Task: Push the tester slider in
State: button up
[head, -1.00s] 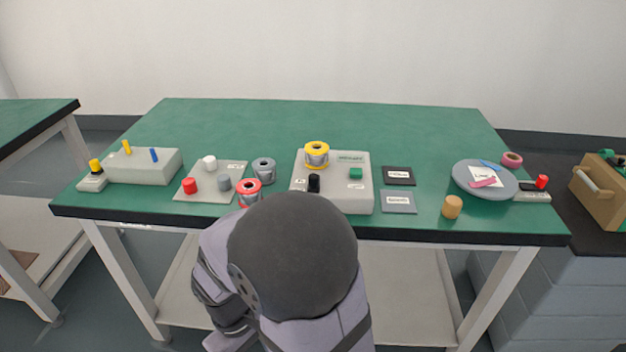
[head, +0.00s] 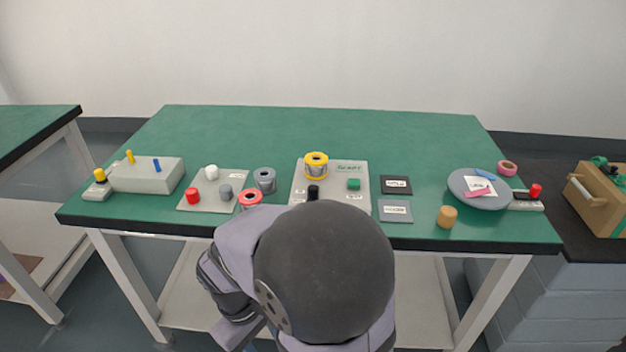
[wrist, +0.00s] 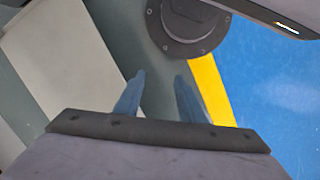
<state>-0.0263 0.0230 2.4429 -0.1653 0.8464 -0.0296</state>
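No label I can read marks the tester. At the left, a grey box (head: 150,176) with a yellow and a blue peg has a small block with a yellow knob (head: 99,175) at its left end. At the right, a small grey block with a red knob (head: 535,190) sits beside a round grey plate (head: 455,200). A central panel (head: 297,180) has a black knob (head: 313,191) and a green button (head: 354,184). My gripper (wrist: 157,92) is open and empty in the wrist view, away from these parts. The head view hides it behind my arm.
The green table (head: 300,128) is clear across its back. A yellow spool (head: 316,165), grey spool (head: 265,180) and red spool (head: 249,199) stand near the centre. A tan cylinder (head: 447,217) stands near the front right edge.

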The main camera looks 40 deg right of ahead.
jog(key=w+d+r+n+g+h+p, duration=0.1)
jog(key=d+r+n+g+h+p, duration=0.2)
jog(key=d+r+p, duration=0.3)
jog(key=n+h+p, duration=0.9)
jog(key=h+p, duration=0.2)
jog(key=h, duration=0.1)
send_near(313, 187)
jog(key=s+f, duration=0.1)
jog(key=s+d+f, duration=0.1)
jog(key=shift+s+d+t, duration=0.25)
jog(key=shift+s+t, duration=0.05)
jog(key=shift+t, duration=0.1)
jog(key=shift+w+d+r+n+h+b, duration=0.15)
jog(key=shift+w+d+n+h+b, duration=0.2)
jog(key=shift+w+n+b, duration=0.25)
jog(key=shift+d+r+n+t, duration=0.1)
jog(key=shift+r+n+t, duration=0.15)
jog(key=shift+n+t, duration=0.05)
jog(key=shift+s+d+p, duration=0.25)
jog(key=shift+d+p, duration=0.05)
jog(key=shift+d, duration=0.9)
jog(key=shift+s+d+p, duration=0.25)
jog(key=shift+d+p, duration=0.05)
jog(key=shift+d, duration=0.9)
jog(key=shift+s+d+p, duration=0.25)
jog(key=shift+d+p, duration=0.05)
jog(key=shift+d, duration=0.9)
